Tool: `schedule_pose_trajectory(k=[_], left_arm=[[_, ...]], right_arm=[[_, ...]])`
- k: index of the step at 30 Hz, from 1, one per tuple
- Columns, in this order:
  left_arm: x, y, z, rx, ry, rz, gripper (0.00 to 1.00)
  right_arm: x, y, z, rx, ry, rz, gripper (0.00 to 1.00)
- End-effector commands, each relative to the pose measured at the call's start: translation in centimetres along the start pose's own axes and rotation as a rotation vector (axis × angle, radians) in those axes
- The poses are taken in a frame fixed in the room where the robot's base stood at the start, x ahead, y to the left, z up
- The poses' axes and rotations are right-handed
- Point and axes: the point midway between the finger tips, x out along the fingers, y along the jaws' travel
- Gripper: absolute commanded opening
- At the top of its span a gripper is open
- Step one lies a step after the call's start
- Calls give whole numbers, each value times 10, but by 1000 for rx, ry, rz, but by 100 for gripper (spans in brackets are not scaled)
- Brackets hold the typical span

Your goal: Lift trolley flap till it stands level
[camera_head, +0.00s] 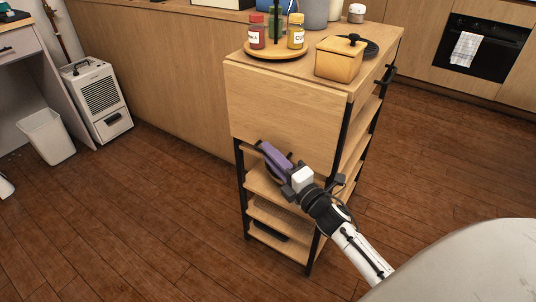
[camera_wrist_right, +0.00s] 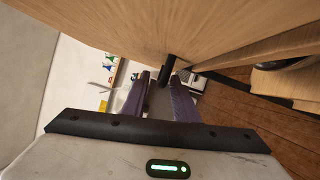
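The wooden trolley flap (camera_head: 282,103) hangs straight down from the trolley's top edge, covering the upper part of the near side. My right gripper (camera_head: 266,148), with purple fingers, is at the flap's lower edge, in front of the upper shelf. In the right wrist view the flap's wooden face (camera_wrist_right: 190,30) fills the top. The fingers of the gripper (camera_wrist_right: 160,80) are apart there, with a short black bar (camera_wrist_right: 167,70) near their tips. I cannot tell whether they touch the bar or the flap. My left gripper is not in view.
On the trolley top (camera_head: 315,66) stand a round tray (camera_head: 262,53) with spice jars (camera_head: 296,31) and a lidded wooden box (camera_head: 339,60). Open shelves (camera_head: 275,215) lie below the flap. A white bin (camera_head: 47,136) and a heater-like appliance (camera_head: 97,100) stand left. The floor between is clear.

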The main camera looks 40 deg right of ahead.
Motion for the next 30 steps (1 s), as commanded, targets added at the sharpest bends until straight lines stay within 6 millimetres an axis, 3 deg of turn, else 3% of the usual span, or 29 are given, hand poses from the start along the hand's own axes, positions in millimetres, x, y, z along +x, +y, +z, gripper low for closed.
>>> schedule_pose_trajectory(k=[5,13,14,18,30], left_arm=[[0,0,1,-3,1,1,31],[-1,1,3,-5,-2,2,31],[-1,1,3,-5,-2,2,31],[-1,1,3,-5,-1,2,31],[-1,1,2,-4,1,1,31]], right_arm=[[14,-1,0,1,-1,-1,26],[15,-1,0,2,0,-2,26],[15,-1,0,2,0,-2,25],[15,-1,0,2,0,-2,1],[15,-1,0,2,0,-2,0]])
